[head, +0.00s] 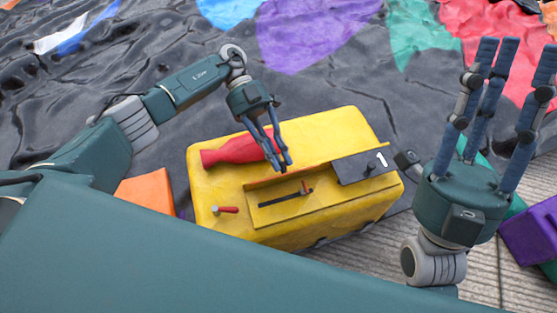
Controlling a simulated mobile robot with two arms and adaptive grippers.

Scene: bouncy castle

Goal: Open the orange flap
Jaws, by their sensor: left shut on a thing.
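A yellow box (225,205) sits in the middle of the head view. A red bottle-shaped piece (228,152) lies along its top at the back left. My right gripper (510,50) is at the right, fingers pointing up, spread open and empty.
A purple block (530,232) lies at the right. Wrinkled dark sheeting (330,85) covers the ground behind.

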